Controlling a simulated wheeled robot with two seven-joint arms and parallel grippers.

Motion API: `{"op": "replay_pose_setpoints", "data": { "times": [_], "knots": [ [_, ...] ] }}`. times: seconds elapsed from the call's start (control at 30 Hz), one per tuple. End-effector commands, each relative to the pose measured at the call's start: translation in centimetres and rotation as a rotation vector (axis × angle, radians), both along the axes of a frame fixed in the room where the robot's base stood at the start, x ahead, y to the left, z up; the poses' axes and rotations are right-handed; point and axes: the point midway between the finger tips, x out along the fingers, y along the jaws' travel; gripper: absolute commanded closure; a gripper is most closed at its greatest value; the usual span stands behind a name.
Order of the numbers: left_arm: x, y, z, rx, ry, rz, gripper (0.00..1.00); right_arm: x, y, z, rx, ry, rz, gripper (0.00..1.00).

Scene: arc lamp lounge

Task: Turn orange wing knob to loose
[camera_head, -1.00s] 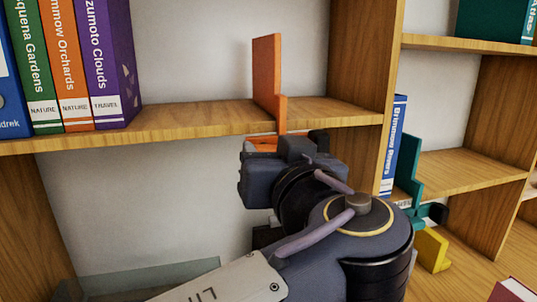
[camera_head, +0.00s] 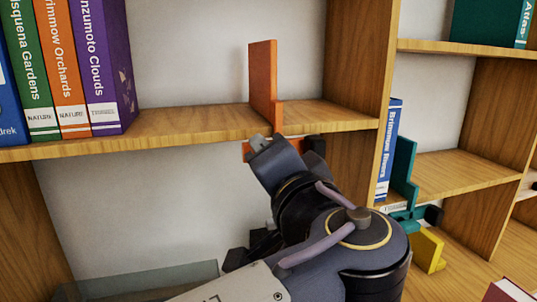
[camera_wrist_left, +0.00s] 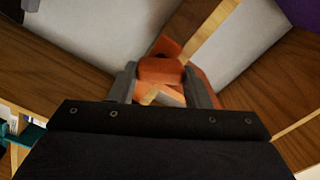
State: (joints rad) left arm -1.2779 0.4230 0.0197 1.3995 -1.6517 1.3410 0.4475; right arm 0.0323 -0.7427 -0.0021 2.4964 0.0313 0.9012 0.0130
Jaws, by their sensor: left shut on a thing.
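An orange bookend (camera_head: 263,72) stands upright at the edge of the shelf board, and a part of its orange clamp (camera_head: 247,152) shows below the board. In the left wrist view the orange wing knob (camera_wrist_left: 160,71) sits between the two grey fingers of my left gripper (camera_wrist_left: 162,82). The gripper is shut on it. In the head view my left gripper (camera_head: 277,150) is under the shelf edge, rolled at a slant, and hides the knob. My right gripper is not in view.
Blue, green, orange and purple books (camera_head: 105,65) stand at the left on the same wooden shelf (camera_head: 190,122). A shelf upright (camera_head: 358,60) is close to the right. Beyond it are a blue book (camera_head: 390,150), a teal bookend (camera_head: 405,170) and a yellow one (camera_head: 427,250).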

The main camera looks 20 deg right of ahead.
Motion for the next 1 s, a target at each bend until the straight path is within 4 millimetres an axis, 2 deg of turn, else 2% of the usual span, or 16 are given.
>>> {"op": "replay_pose_setpoints", "data": {
  "times": [0.5, 1.0],
  "knots": [
    [-0.1, -0.1, -0.1, 0.417, 0.015, -0.003, 0.79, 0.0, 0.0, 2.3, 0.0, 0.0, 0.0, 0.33],
    [-0.1, -0.2, -0.4, 0.552, 0.02, -0.003, 0.79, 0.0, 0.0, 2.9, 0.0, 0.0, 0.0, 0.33]
  ]
}}
